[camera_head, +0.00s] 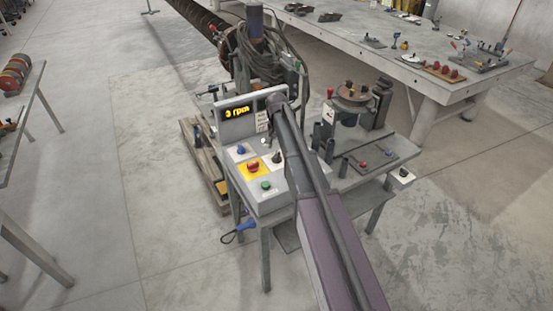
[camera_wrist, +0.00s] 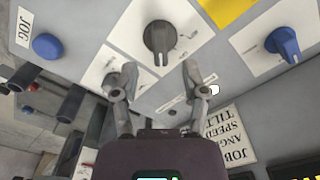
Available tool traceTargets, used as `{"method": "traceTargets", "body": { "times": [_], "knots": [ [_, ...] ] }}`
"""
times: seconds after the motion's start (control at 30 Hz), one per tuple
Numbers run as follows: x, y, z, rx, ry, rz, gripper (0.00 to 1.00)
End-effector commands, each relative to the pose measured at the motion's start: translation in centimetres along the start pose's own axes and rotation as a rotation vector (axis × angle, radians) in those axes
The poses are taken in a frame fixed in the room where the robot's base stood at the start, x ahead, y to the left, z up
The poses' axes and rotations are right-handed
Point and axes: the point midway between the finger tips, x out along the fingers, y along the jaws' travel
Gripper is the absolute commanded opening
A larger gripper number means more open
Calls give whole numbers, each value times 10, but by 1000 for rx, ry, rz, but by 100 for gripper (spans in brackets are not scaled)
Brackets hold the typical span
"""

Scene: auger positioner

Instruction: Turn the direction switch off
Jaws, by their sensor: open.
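The control panel (camera_head: 226,166) carries several controls. A black rotary knob (camera_wrist: 160,38) on a white plate, likely the direction switch, is in the wrist view's upper middle; its label is too small to read. The same knob (camera_head: 277,157) shows in the head view beside my arm. My gripper (camera_wrist: 158,86) is open and empty, its two fingers spread below the knob in the wrist view and apart from it. Another white plate (camera_wrist: 108,62) is partly hidden behind the left finger. In the head view my arm hides part of the panel.
Near the knob are a blue knob (camera_wrist: 285,45), a blue JOG button (camera_wrist: 47,45), a red button (camera_head: 253,167) on yellow and a green button (camera_head: 266,185). The display (camera_head: 237,112) stands behind. A turntable (camera_head: 354,96) stands to the right.

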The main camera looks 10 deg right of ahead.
Motion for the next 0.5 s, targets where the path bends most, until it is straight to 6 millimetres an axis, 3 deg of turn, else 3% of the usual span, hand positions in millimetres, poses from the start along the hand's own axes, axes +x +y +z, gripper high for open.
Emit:
{"method": "traceTargets", "body": {
  "times": [0.5],
  "knots": [
    [40, 0, 0, -1, 0, 0, 57]
  ]
}}
